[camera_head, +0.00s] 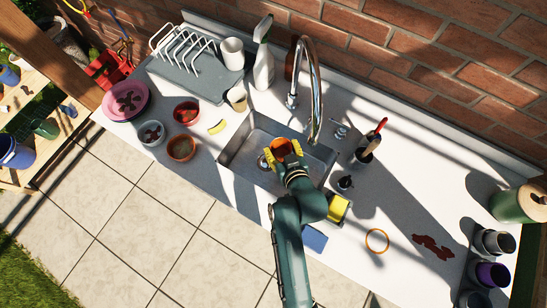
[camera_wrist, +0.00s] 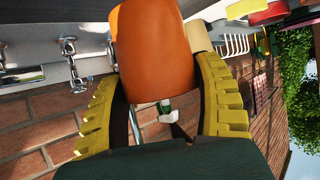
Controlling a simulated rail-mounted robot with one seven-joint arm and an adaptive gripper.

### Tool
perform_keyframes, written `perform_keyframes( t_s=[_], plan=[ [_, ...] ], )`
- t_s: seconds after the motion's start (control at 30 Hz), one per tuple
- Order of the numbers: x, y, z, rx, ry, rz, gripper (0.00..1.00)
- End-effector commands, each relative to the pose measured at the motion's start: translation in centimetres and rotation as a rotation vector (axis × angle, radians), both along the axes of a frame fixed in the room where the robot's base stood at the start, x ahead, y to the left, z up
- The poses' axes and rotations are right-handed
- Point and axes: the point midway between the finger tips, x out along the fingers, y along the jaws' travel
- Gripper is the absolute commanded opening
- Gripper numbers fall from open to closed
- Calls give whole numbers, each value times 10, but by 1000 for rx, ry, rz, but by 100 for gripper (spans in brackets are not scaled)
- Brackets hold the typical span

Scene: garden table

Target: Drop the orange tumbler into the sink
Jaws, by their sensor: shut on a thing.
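The orange tumbler (camera_head: 282,146) is held by my gripper (camera_head: 283,154) over the sink (camera_head: 240,150) in the head view. In the wrist view the tumbler (camera_wrist: 155,52) fills the space between the yellow ridged fingers of my gripper (camera_wrist: 160,95), which are shut on it. The sink is a steel basin set in the white counter. Its drain shows to the left of the tumbler. The height of the tumbler above the basin floor is hard to tell. My arm hides part of the basin's front right side.
The tall curved faucet (camera_head: 308,85) rises behind the sink. A spray bottle (camera_head: 263,60) and drying rack (camera_head: 190,60) stand behind left. Bowls, including an orange-brown bowl (camera_head: 181,148), sit left. A yellow sponge (camera_head: 338,208) and brush holder (camera_head: 363,155) are right. Counter is clearer around the orange ring (camera_head: 377,241).

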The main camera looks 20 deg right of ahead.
Motion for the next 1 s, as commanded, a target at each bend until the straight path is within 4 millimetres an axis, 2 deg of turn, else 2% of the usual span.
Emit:
perform_keyframes(
  t_s=[0.03, 0.23, 0.5, 0.6, 0.9, 0.93, 1.0],
  plan=[
    [2, -4, -9, -1, -2, -10, 33],
    [2, -6, -20, -1, -3, -13, 33],
    [2, -6, -58, -1, -3, -12, 33],
    [2, -6, -67, -1, -3, -12, 33],
    [2, -5, -67, -1, -3, -12, 33],
    [2, -5, -67, -1, -3, -12, 74],
    [2, -5, -67, -1, -2, -12, 88]
  ],
)
